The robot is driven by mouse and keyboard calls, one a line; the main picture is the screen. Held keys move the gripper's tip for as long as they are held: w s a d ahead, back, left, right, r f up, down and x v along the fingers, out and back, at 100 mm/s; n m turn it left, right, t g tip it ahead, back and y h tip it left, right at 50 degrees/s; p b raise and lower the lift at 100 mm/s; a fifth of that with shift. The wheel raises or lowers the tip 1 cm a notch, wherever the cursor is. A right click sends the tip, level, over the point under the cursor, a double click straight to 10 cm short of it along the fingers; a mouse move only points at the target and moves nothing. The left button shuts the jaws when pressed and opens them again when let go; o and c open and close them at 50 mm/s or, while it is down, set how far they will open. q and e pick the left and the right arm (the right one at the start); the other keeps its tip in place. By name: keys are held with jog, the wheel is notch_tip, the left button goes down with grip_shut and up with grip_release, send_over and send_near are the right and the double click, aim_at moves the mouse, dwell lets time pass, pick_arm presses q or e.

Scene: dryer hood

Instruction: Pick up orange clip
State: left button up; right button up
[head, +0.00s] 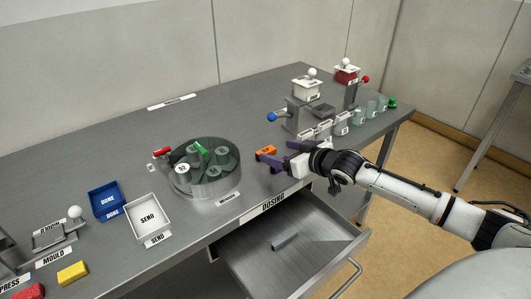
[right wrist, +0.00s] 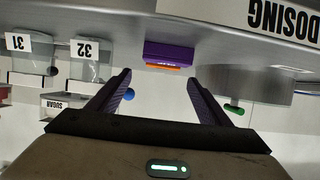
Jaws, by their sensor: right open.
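The orange clip (head: 266,150) lies on the grey worktop, right of the round glass-walled carousel. In the right wrist view the clip (right wrist: 163,67) shows as a thin orange strip along a purple block, ahead of and between the fingers. My right gripper (head: 265,161) reaches in from the right, its dark purple fingers spread and close to the clip. In the right wrist view my right gripper (right wrist: 160,82) is open with nothing between its fingertips. My left gripper is not in view.
The carousel (head: 205,170) stands left of the clip. An open drawer (head: 300,255) juts out below the worktop. A dispenser stand (head: 303,115) and several jars are behind and right. White SEND (head: 148,218) and blue DONE (head: 104,200) trays stand left. The back worktop is mostly clear.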

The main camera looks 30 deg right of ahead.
aim_at(267, 150)
jog(key=shift+f+x, duration=0.15)
jog(key=shift+x, duration=1.2)
jog(key=shift+f+x, duration=0.15)
jog(key=shift+x, duration=1.2)
jog(key=shift+s+a, duration=0.15)
jog(key=c, duration=1.1)
